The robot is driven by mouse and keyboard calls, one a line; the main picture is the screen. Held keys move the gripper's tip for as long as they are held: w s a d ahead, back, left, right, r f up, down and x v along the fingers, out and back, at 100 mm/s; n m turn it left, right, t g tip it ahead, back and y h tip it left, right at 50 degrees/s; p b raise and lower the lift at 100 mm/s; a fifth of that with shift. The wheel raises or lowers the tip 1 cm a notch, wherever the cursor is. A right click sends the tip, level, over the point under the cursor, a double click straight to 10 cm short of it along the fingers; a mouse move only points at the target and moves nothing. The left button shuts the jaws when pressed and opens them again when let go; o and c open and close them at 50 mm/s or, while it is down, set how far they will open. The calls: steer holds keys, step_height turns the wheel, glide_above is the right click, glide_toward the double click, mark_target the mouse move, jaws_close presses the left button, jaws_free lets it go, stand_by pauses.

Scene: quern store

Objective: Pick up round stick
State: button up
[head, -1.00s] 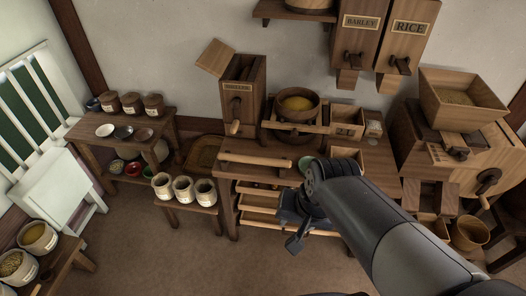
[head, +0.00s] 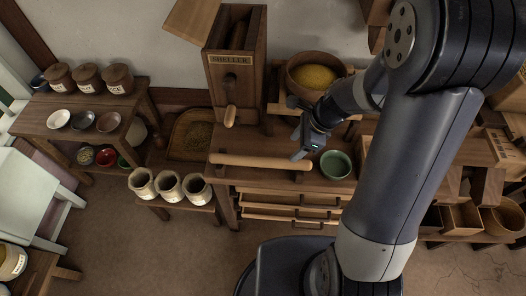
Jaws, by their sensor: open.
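The round stick (head: 255,162) is a pale wooden rod lying left to right along the front of the wooden table (head: 225,176). My gripper (head: 299,152) is dark and small in the head view, just above the stick's right end. It is open, with its jaws pointing down and left. I cannot tell whether a finger touches the stick. Nothing shows between the jaws.
A green bowl (head: 335,164) stands close to the right of my gripper. Behind are the sheller box (head: 232,85) and a bowl of yellow grain (head: 315,77). Three pale jars (head: 169,187) stand on a low bench at left. Drawers are below the stick.

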mark_target(282, 161)
steer(key=b+x, duration=0.1)
steer(key=x, duration=0.8)
steer(key=shift+s+f, duration=0.1)
steer(key=shift+f, duration=0.25)
steer(key=shift+c, duration=0.6)
steer(key=c, duration=1.1)
